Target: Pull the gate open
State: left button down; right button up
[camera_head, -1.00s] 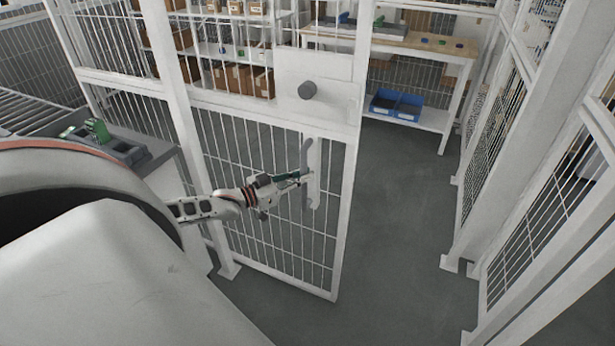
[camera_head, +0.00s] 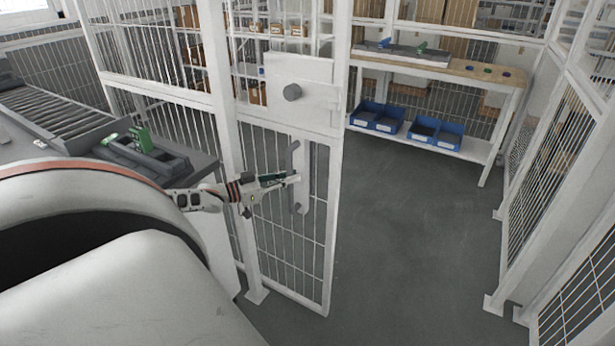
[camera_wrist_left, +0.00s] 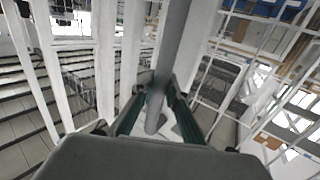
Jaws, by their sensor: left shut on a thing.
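The gate (camera_head: 328,200) is a white framed wire-mesh panel in the head view, standing open with a wide gap to its right. In the left wrist view the two green-sided fingers (camera_wrist_left: 158,98) close on either side of the grey handle bar (camera_wrist_left: 172,50). My right gripper is not in view.
Beyond the opening, a workbench (camera_head: 440,68) has blue bins (camera_head: 436,132) on its lower shelf. A mesh fence (camera_head: 560,150) runs along the right. A conveyor (camera_head: 60,110) and a dark tray with a green part (camera_head: 142,140) are at the left. The grey floor (camera_head: 400,240) in the opening is clear.

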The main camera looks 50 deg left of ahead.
pick_arm(q)
jog(key=shift+s+a+f+b, duration=0.1)
jog(key=shift+s+a+b, duration=0.1)
jog(key=shift+a, duration=0.4)
jog(key=shift+s+a+f+b, duration=0.1)
jog(key=shift+s+a+b, duration=0.1)
jog(key=shift+a, duration=0.4)
jog(key=shift+a+r, duration=0.3)
jog(key=shift+a, duration=0.05)
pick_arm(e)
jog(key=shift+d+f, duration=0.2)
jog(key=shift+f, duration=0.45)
pick_arm(q)
jog(key=c, duration=2)
grip_release()
jog(key=shift+f, duration=0.1)
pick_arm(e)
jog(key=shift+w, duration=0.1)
